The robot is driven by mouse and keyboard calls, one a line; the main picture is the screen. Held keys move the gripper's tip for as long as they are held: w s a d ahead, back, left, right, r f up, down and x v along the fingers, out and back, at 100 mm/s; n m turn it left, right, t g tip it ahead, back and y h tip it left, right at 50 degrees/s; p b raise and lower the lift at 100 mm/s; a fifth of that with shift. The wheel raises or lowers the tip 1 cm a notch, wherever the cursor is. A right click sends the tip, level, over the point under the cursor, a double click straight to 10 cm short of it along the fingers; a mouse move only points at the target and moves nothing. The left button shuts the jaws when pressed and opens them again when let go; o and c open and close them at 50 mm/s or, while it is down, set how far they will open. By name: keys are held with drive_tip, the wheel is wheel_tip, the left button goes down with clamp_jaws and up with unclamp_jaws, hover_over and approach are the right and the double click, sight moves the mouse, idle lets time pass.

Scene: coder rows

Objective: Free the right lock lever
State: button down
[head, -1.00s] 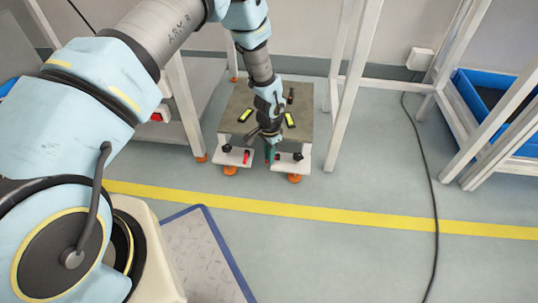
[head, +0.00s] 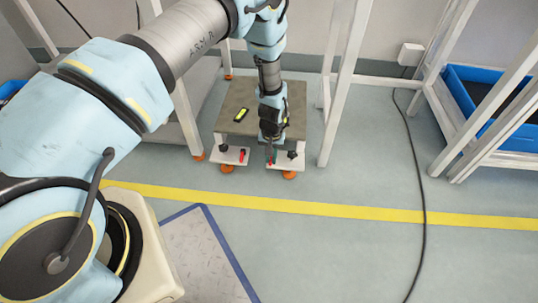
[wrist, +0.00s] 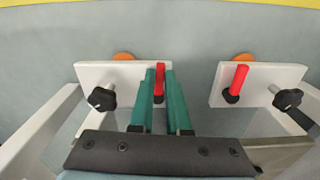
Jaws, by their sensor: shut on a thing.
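Two red lock levers stand on white plates at the front of a low cart. The right lever (wrist: 160,82) is between the green fingers of my gripper (wrist: 160,88), which is shut on it; the wrist view is turned round, so it appears at left there. In the head view my gripper (head: 272,156) is over the right white plate (head: 293,163), and its wrist hides part of that plate. The left lever (head: 242,155) stands free on the left plate (head: 229,158) and also shows in the wrist view (wrist: 237,77).
Black knobs (wrist: 101,99) (wrist: 288,99) sit beside the levers. The cart has a grey top (head: 232,105) with a yellow-marked black item (head: 240,115) and orange feet. White rack posts (head: 345,90) flank it. Floor in front is clear to the yellow line (head: 300,209).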

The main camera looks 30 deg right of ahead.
drive_tip(key=shift+s+d+n, duration=0.1)
drive_tip(key=shift+n, duration=0.3)
idle(0.3)
drive_tip(key=c, duration=0.9)
unclamp_jaws()
drive_tip(key=shift+r, duration=0.1)
wheel_tip(320, 180, up, 11)
drive_tip(key=p, duration=0.4)
drive_tip(key=shift+s+f, duration=0.15)
drive_tip(key=shift+f, duration=0.05)
